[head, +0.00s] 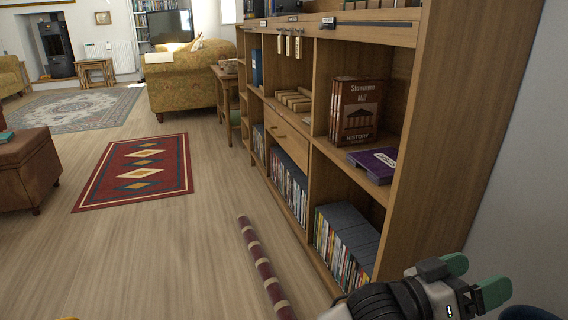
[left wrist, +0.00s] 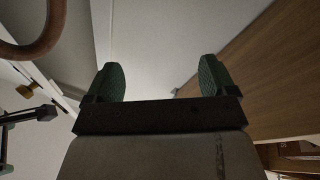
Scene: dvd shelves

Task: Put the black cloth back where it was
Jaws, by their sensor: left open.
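I cannot make out a black cloth in either view. My left gripper (head: 474,277) is at the lower right of the head view, beside the near end of the wooden shelf unit (head: 470,110). Its two green fingers are apart and nothing shows between them. In the left wrist view the fingers (left wrist: 160,80) are also spread and empty, with a pale wall behind them. My right gripper is not in view.
Shelves hold brown books (head: 357,110), a purple case (head: 376,163) and rows of DVDs (head: 345,240). A red rug (head: 138,171) lies on the floor. An armchair (head: 185,80) stands farther back. Open floor lies left.

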